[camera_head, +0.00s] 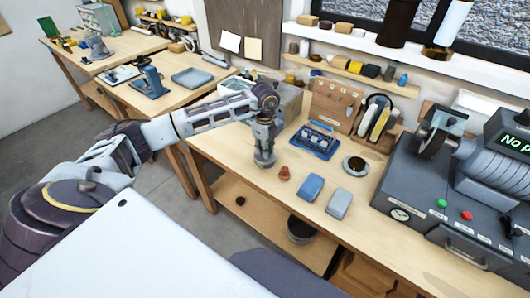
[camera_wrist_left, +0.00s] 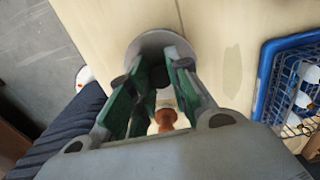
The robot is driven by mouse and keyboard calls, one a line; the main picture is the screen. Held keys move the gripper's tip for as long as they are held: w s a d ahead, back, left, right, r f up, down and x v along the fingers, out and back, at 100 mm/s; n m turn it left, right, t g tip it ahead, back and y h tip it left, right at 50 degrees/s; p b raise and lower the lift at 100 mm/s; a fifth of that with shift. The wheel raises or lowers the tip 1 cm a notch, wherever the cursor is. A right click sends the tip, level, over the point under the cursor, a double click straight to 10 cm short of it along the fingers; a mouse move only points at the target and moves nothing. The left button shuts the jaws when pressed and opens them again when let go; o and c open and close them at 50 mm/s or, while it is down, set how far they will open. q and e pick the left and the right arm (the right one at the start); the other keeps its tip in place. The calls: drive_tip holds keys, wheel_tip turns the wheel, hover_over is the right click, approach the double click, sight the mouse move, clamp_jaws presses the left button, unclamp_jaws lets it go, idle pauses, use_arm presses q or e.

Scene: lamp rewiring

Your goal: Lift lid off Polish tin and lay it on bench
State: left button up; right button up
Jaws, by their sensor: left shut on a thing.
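My left gripper (camera_head: 264,154) is over the front left part of the bench (camera_head: 222,146), pointing down. In the left wrist view its green-lined fingers (camera_wrist_left: 160,78) are shut on a round grey lid (camera_wrist_left: 147,43), partly hidden behind them. In the head view the lid (camera_head: 264,163) shows as a pale disc under the fingers, at or just above the bench top; I cannot tell if it touches. A round open tin with dark content (camera_head: 355,164), which looks like the polish tin, stands farther right on the bench. My right gripper is not in view.
A small brown knob-like piece (camera_head: 285,173) stands just right of the gripper. Blue (camera_head: 310,186) and grey (camera_head: 339,203) blocks lie in front of the tin. A blue tray with a rack (camera_head: 316,141) is behind. A grey machine (camera_head: 440,190) fills the right side.

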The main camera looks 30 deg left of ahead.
use_arm(q)
wheel_tip(320, 180, up, 10)
drive_tip(key=b, duration=0.1)
idle(0.6)
drive_tip(key=shift+a+b, duration=0.1)
drive_tip(key=shift+b, duration=0.2)
